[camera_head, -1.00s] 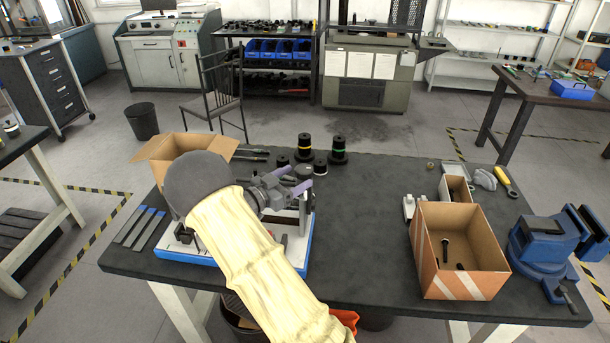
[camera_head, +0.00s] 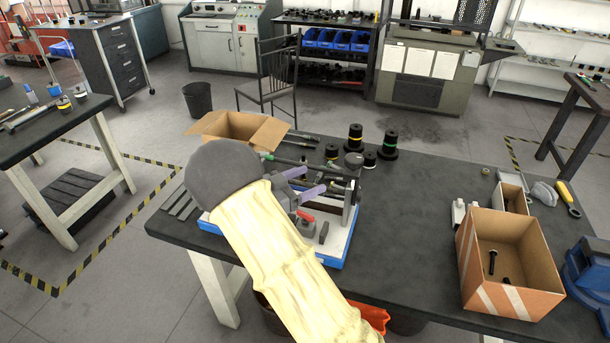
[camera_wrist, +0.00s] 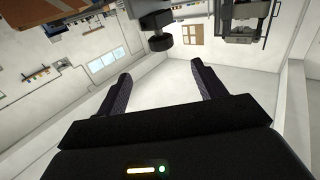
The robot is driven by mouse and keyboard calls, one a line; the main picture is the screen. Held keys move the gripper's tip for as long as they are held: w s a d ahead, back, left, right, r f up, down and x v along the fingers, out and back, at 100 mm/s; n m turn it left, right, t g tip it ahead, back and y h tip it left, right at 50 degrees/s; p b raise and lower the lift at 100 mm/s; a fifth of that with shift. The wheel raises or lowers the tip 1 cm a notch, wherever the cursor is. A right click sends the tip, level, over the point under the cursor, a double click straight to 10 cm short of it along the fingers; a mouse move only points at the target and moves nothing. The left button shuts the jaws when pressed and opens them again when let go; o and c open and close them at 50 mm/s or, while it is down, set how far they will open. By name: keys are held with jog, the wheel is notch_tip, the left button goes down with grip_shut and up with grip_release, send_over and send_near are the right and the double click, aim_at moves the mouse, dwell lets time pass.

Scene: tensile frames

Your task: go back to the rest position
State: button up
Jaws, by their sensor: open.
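My gripper (camera_head: 306,184) is at the end of my arm, above the white and blue fixture tray (camera_head: 338,247) on the dark workbench. Its two purple-grey fingers point to the right in the head view and stand apart. In the wrist view my gripper (camera_wrist: 160,82) shows both fingers spread with nothing between them. The wrist camera looks out across the room, with the picture upside down. My cream-sleeved arm hides part of the tray and of the bench.
An open cardboard box (camera_head: 240,128) stands behind my arm. Black spools (camera_head: 355,139) stand behind the tray. A striped carton (camera_head: 508,262) holding black bolts and a blue vise (camera_head: 590,275) are at the right. The bench between tray and carton is clear.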

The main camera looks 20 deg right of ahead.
jog(key=w+r+n+t+y+p, duration=0.1)
jog(key=w+r+n+t+y, duration=0.1)
jog(key=w+n+t+y, duration=0.4)
jog(key=s+a+n+g+y+p, duration=0.25)
jog(key=s+a+n+y, duration=0.25)
jog(key=s+y, duration=0.65)
jog(key=s+d+f+n+g, duration=0.2)
jog(key=s+g, duration=0.4)
jog(key=s, duration=1.1)
jog(key=shift+s+d+n, duration=0.15)
jog(key=shift+s+n, duration=0.1)
jog(key=shift+n, duration=0.65)
